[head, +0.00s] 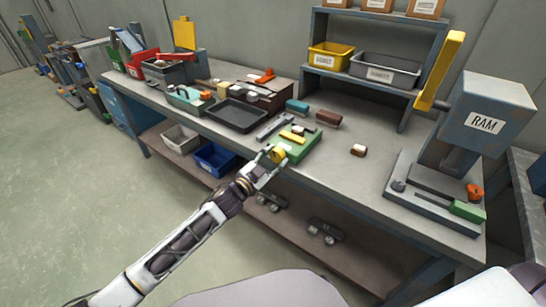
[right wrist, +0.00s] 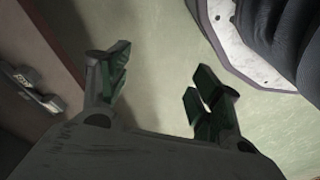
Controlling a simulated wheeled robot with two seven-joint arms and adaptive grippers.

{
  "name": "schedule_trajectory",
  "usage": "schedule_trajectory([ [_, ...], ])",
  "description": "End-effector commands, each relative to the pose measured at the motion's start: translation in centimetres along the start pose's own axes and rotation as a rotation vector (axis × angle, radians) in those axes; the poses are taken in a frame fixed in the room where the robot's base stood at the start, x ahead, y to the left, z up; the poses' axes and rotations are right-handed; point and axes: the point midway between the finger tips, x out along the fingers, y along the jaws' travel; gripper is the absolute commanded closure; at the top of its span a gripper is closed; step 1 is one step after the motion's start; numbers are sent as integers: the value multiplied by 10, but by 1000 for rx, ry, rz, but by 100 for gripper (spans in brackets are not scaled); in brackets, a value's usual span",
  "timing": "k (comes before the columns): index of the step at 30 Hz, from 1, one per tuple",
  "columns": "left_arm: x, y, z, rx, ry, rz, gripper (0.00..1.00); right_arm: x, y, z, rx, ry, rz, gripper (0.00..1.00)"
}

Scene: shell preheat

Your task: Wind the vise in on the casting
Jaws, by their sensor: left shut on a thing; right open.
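The green vise (head: 305,149) sits at the front edge of the workbench, with a yellow bar along its top. A round yellow wheel (head: 278,155) shows at its front left side. My left gripper (head: 268,163) is shut on this wheel and partly covers it. A small dark and pale piece (head: 304,129), perhaps the casting, shows at the top of the vise; I cannot tell whether the jaws touch it. My right gripper (right wrist: 160,65) is open and empty in the right wrist view, above the floor and apart from the bench.
A black tray (head: 238,114) lies left of the vise. A press marked RAM (head: 487,120) stands at the right end. A small brown and white block (head: 358,150) lies right of the vise, with bare bench (head: 345,180) around it. Bins (head: 214,160) sit on the lower shelf.

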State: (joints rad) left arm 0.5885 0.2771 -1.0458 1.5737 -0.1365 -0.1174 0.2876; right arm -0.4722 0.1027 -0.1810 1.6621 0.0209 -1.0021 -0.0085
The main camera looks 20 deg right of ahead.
Motion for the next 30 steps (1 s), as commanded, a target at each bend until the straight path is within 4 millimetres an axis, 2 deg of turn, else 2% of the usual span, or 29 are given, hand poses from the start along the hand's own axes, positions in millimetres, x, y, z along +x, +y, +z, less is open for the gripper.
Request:
schedule_trajectory([
  [17,0,2,-2,365,1,0,76,45,17,30,3,22,26,36],
  [30,0,4,0,762,1,0,76,68,28,52,4,38,40,36],
])
